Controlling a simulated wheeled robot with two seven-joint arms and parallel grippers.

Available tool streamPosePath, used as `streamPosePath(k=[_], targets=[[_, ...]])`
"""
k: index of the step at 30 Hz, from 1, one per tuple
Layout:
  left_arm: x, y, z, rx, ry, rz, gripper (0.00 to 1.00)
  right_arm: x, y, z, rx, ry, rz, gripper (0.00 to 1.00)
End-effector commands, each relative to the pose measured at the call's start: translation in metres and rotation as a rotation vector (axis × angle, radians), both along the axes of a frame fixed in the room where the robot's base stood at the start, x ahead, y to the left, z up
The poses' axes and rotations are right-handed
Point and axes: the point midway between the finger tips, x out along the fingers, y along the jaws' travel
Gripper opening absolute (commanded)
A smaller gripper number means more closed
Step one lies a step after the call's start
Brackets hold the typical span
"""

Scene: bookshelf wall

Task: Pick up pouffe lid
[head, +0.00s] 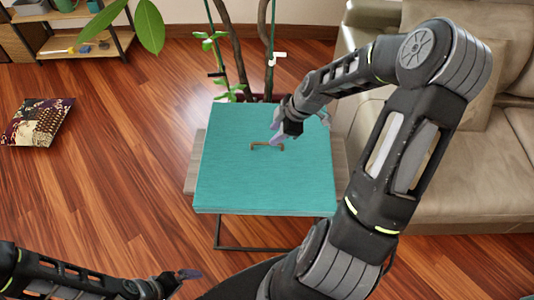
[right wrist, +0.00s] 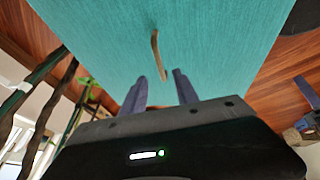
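The pouffe lid (head: 232,182) is a flat teal square in the middle of the head view, with a small brown handle (head: 266,147) on its top. In the right wrist view the teal lid (right wrist: 215,40) fills the upper part. Its handle (right wrist: 155,48) runs down toward the gap between my fingers. My right gripper (head: 276,139) is over the lid close to the handle; its fingers (right wrist: 158,85) are apart with nothing gripped. I cannot tell whether they touch the handle. My left gripper (head: 187,275) is low at the bottom left, away from the lid; its opening is unclear.
The lid lies over a low table with a grey wooden top (head: 194,174) and a dark metal frame (head: 240,248). Plant stems (head: 231,45) rise just behind. A beige sofa (head: 480,180) stands at the right. A patterned cushion (head: 38,122) lies on open wooden floor at the left.

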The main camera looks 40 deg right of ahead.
Motion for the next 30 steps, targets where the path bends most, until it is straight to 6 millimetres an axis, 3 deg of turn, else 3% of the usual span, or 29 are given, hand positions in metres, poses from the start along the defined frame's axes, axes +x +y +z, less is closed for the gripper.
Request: streamPosePath(k=[3, 14, 24, 30], targets=[[0.0, 0.0, 0.0, 0.0, 0.0, 0.0, 1.0, 0.004, 0.003, -0.009, 0.001, 0.0, 0.001, 0.36], [0.0, 0.0, 0.001, 0.0, 0.0, 0.0, 1.0, 0.006, 0.003, -0.013, 0.001, -0.001, 0.0, 0.36], [-0.001, 0.0, 0.009, 0.003, 0.003, 0.001, 1.0, 0.022, 0.012, -0.052, 0.002, 0.0, 0.002, 0.36], [-0.001, 0.001, 0.009, 0.002, 0.004, 0.001, 1.0, 0.023, 0.012, -0.058, 0.0, 0.0, 0.0, 0.36]])
